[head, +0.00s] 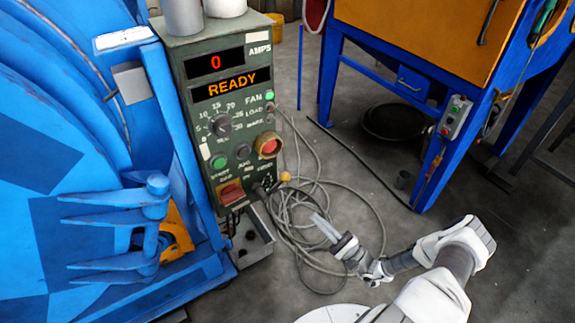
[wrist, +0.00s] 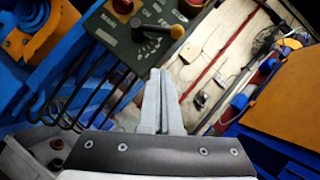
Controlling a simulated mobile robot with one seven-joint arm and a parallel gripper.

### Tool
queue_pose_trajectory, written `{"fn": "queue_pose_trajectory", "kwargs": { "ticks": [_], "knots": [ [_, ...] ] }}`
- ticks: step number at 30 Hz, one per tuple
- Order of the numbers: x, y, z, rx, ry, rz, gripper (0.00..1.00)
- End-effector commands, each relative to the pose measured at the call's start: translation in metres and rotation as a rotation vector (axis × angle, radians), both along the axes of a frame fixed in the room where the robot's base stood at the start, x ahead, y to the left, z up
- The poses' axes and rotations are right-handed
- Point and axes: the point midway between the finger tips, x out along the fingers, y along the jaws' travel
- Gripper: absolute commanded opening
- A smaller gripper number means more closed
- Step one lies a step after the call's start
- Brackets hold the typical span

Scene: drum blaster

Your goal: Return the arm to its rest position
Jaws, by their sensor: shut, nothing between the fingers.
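My gripper (head: 322,224) is at the end of my white and grey arm, in the lower middle of the head view. It points up and left toward the green control box and holds nothing. In the wrist view its fingers (wrist: 160,90) lie together below the box's lower edge. The green control box (head: 206,133) stands at the left-centre and reads "0" and "READY". A lever with a yellow-orange knob (head: 285,177) sticks out from its lower right; it also shows in the wrist view (wrist: 177,32). My gripper looks apart from the box and the lever.
A large blue drum machine (head: 60,130) fills the left side. Grey cables (head: 335,183) lie coiled on the floor behind my gripper. A blue and orange cabinet (head: 420,40) stands at the upper right. A black round pan (head: 393,121) lies under it. Concrete floor is open at the right.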

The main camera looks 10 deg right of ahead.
Motion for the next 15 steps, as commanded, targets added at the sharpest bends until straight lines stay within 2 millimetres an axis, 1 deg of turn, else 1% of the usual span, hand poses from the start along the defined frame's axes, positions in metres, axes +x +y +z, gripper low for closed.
{"fn": "queue_pose_trajectory", "kwargs": {
  "ticks": [5,8,11,15],
  "knots": [
    [0.000,0.000,0.001,-0.002,0.000,0.004,0.00],
    [0.002,0.001,0.008,-0.026,-0.002,0.039,0.00],
    [0.004,0.007,0.024,-0.078,-0.001,0.120,0.00],
    [0.005,0.019,0.053,-0.193,0.005,0.281,0.00]
  ]
}}
